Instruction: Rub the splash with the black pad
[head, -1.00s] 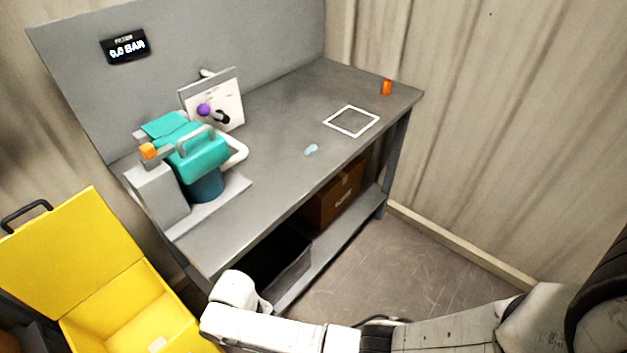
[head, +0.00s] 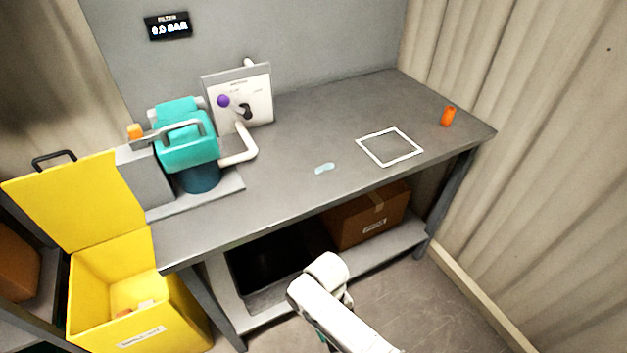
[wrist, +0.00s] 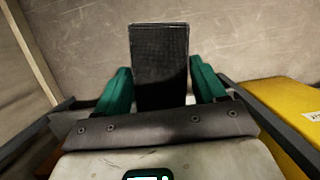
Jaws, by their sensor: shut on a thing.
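The splash (head: 325,168) is a small pale blue patch on the grey bench top, near its front edge and left of a white square outline. The black pad (wrist: 160,65) is a dark textured block in the wrist view. My gripper (wrist: 161,88) is shut on it, with a green finger at each side. In the head view my white arm reaches up from the bottom, in front of the bench and apart from the splash. The fingers and the pad cannot be made out there.
The bench (head: 290,135) holds a teal pump unit (head: 187,140), a panel with knobs (head: 240,98), the white outline (head: 390,146) and an orange cylinder (head: 448,116). An open yellow bin (head: 185,300) stands at left. A cardboard box (head: 368,215) and black tub (head: 280,265) sit below.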

